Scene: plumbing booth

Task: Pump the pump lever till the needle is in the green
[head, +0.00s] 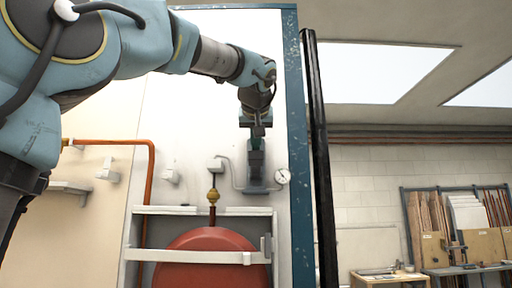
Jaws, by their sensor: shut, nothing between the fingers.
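The pump (257,168) is a small dark upright unit on the white wall panel, with a grey base. A pipe links it to the brass fitting on its left. The round white gauge (282,176) sits just right of the pump; its needle and any green band are too small to read. My gripper (257,134) points down, shut, right above or in front of the pump's top. The lever cannot be told apart from the gripper and pump here, and I cannot tell whether they touch.
A red tank (207,258) stands below behind a white rail frame (190,256). A brass fitting (213,195) and a copper pipe (151,185) are left of the pump. A blue post (294,150) and a black post (319,160) edge the panel at right.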

